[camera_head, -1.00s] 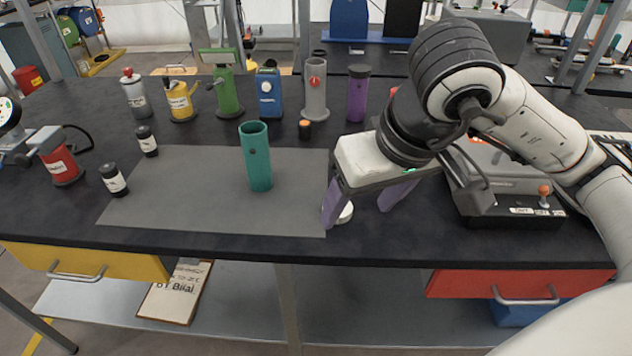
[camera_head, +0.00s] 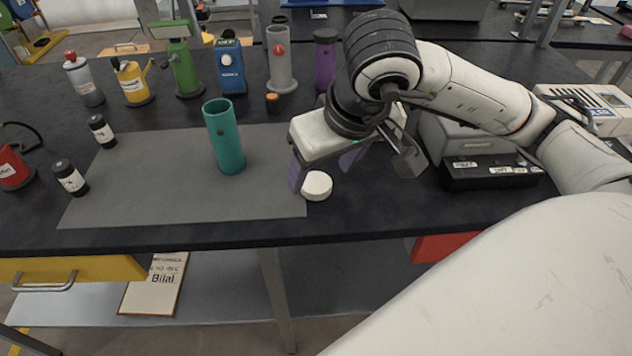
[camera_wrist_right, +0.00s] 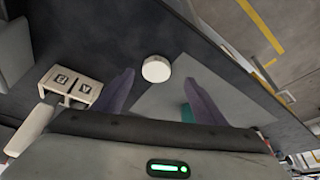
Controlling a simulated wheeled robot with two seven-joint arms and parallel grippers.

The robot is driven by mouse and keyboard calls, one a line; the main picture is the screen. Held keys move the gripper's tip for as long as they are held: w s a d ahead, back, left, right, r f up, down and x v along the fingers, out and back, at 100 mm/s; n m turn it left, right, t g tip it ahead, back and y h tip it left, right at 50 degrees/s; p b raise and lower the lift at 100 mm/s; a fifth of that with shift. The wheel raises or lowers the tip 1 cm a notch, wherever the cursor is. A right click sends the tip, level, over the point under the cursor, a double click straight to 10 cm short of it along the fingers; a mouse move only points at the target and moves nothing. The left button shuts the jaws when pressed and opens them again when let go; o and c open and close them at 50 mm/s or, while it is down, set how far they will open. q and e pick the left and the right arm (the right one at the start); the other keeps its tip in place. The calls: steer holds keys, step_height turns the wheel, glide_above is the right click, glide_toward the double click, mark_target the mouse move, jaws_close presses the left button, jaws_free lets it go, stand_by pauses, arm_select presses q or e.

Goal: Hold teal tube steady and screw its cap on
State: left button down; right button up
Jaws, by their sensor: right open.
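The teal tube (camera_head: 224,138) stands upright and open-topped on the grey mat (camera_head: 150,195). A round white cap (camera_head: 317,186) lies flat on the table at the mat's right edge. My right gripper (camera_head: 325,172) is open and empty, its purple fingers just behind and above the cap, to the right of the tube. In the right wrist view the cap (camera_wrist_right: 156,69) lies ahead of the two spread fingers (camera_wrist_right: 158,92), and a bit of teal shows by one finger. My left gripper is out of view.
Several bottles and coloured fixtures, including a blue one (camera_head: 229,65) and a purple cylinder (camera_head: 325,58), stand along the back. Two small black jars (camera_head: 102,131) (camera_head: 70,177) sit at the mat's left. A grey device (camera_head: 478,160) stands right of my gripper. The mat's front is clear.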

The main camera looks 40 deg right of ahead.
mark_target(317, 183)
steer(key=x, duration=0.2)
steer(key=d+x, duration=0.1)
steer(key=x, duration=0.1)
steer(key=shift+w, duration=0.2)
steer(key=shift+w+f, duration=0.25)
steer(key=shift+f, duration=0.25)
steer(key=c, duration=1.1)
